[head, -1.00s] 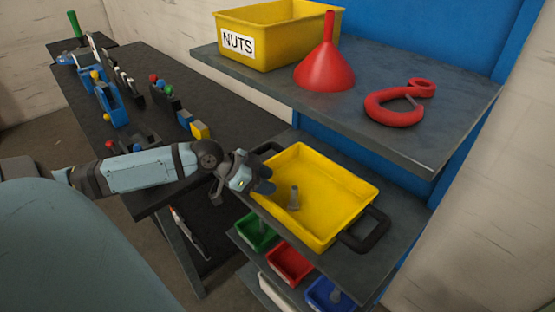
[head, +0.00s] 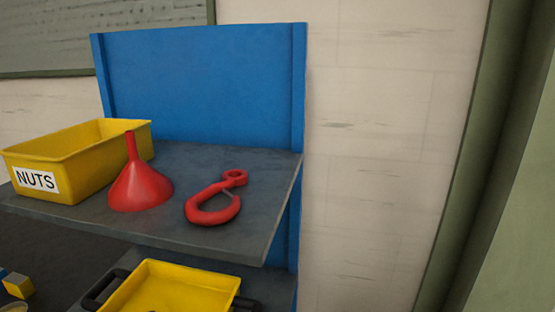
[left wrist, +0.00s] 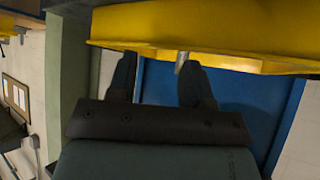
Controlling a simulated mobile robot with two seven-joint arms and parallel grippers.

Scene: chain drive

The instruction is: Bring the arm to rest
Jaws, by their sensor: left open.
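My left gripper (left wrist: 158,75) shows only in the left wrist view. Its two dark fingers are apart with nothing held between them. The yellow tray (left wrist: 230,35) fills the top of that view, close beyond the fingertips; I cannot tell whether they touch it. A small grey piece (left wrist: 181,62) shows at the tray's edge near the right finger. In the head view only part of the yellow tray (head: 180,287) shows at the bottom edge, with dark handles at its sides. No arm or gripper of mine is in the head view.
A grey shelf (head: 235,160) above the tray holds a yellow NUTS bin (head: 85,160), a red funnel (head: 138,188) and a red hook (head: 212,208). A blue panel (head: 200,85) stands behind. Bare wall (head: 390,130) is at the right.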

